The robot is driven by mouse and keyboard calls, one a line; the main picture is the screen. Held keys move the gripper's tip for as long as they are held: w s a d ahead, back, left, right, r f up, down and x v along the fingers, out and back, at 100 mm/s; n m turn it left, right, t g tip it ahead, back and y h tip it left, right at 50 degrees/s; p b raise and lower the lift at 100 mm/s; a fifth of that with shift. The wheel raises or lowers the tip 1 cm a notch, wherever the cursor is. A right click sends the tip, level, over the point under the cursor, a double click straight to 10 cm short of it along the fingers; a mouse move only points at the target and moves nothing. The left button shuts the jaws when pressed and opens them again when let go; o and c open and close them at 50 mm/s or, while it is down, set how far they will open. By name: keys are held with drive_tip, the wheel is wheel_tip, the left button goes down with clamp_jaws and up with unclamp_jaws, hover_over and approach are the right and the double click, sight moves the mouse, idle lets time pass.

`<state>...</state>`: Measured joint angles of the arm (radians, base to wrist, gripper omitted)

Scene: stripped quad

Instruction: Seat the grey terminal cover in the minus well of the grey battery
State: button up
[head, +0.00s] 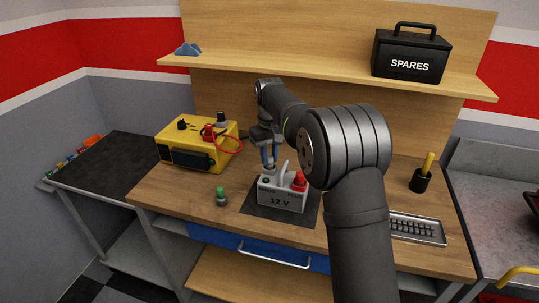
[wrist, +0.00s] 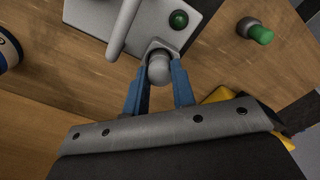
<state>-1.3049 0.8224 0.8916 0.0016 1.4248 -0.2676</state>
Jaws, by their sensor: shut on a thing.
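The grey battery (head: 281,200), marked 12 V, stands on a dark mat (head: 252,205) on the bench. A red terminal cover (head: 299,181) sits at its right end. In the wrist view the battery top (wrist: 188,6) shows a pale carry handle (wrist: 123,28), a green round spot (wrist: 178,19) and the light rim of a well (wrist: 151,45). My gripper (wrist: 160,72), with blue fingers, is shut on the grey terminal cover (wrist: 158,69). The cover is at this rim; I cannot tell whether it is inside or just above. In the head view my gripper (head: 267,165) is over the battery's left end.
A green-topped post (head: 221,196) stands left of the mat. A yellow unit (head: 196,144) with a red cable is at the back left. A black cup (head: 420,181) and a metal tray (head: 417,228) are to the right. A shelf overhangs behind.

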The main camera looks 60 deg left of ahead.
sight(269, 157)
drive_tip(key=o, duration=1)
drive_tip(key=shift+f, duration=0.1)
drive_tip(key=shift+c, duration=0.2)
wheel_tip(269, 157, up, 12)
wheel_tip(269, 157, down, 12)
drive_tip(key=shift+f, duration=0.15)
drive_tip(key=shift+r, duration=2.2)
